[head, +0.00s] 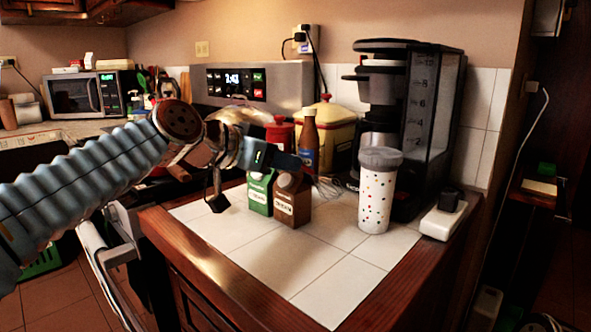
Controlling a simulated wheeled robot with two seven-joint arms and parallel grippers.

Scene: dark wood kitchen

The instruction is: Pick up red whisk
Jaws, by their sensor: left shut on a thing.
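My left gripper (284,160) reaches in from the left above the tiled counter corner. It is shut on the red whisk, whose thin wire loops (328,188) show just right of the brown carton. The whisk's handle is mostly hidden by the gripper, and its red colour is hard to make out. My right gripper is not in view.
A green carton (260,193) and a brown carton (292,203) stand close below the gripper. A sauce bottle (309,145), red pot (280,134) and yellow pot (326,130) stand behind. A dotted cup (376,200) and coffee maker (432,120) are right. The front tiles are clear.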

